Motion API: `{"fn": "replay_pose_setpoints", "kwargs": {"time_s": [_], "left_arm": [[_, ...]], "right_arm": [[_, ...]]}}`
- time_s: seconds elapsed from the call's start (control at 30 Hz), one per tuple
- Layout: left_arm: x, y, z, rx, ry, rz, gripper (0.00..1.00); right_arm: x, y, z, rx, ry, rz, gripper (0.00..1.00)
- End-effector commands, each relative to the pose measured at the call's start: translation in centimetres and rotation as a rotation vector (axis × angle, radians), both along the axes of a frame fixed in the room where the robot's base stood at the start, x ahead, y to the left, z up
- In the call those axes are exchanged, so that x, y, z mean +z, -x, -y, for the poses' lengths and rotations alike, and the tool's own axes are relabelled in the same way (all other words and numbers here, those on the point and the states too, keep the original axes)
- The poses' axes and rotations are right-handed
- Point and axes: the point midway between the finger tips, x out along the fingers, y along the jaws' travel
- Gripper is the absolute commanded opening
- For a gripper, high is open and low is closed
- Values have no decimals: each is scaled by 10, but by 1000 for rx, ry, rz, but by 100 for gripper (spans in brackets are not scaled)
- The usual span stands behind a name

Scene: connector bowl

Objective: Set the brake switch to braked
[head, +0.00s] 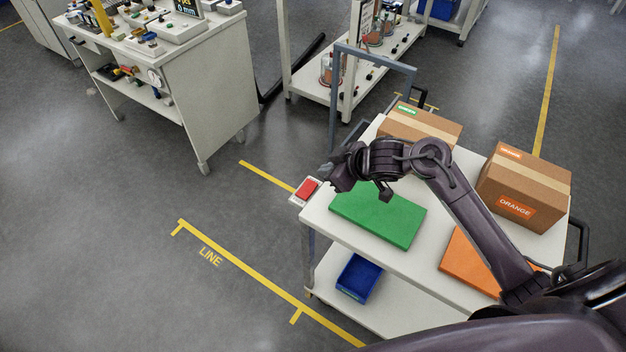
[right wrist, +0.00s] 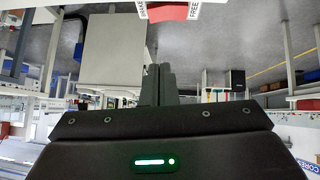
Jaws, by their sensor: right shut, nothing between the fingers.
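The brake switch (head: 306,190) is a red rocker on a white plate at the near-left corner of the cart top. It also shows, cut off by the top edge, in the right wrist view (right wrist: 172,12), with the word FREE on its right and partly cut lettering on its left. I cannot tell which way the rocker is set. My right gripper (head: 329,174) is shut and empty, just right of and above the switch in the head view. Its closed fingers show in the right wrist view (right wrist: 158,82), apart from the switch. My left gripper is not in view.
The cart top (head: 322,224) carries a green mat (head: 385,222), an orange mat (head: 467,265) and two cardboard boxes, one labelled ORANGE (head: 515,208). A blue bin (head: 357,278) sits on the lower shelf. A workbench (head: 215,100) stands at left. Floor left of the cart is clear.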

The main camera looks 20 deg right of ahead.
Motion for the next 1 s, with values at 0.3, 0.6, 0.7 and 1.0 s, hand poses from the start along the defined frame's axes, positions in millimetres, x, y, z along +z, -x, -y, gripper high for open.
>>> {"fn": "replay_pose_setpoints", "kwargs": {"time_s": [0.3, 0.6, 0.7, 1.0], "left_arm": [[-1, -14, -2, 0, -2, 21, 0], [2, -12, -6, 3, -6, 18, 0], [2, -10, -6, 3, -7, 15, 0], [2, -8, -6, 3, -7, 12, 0]], "right_arm": [[-48, -42, -26, -1, -2, -1, 0], [-84, -45, -22, 0, 2, -1, 0], [-88, -45, -21, -1, 3, 0, 0], [-89, -45, -21, 1, 2, 0, 0]]}}
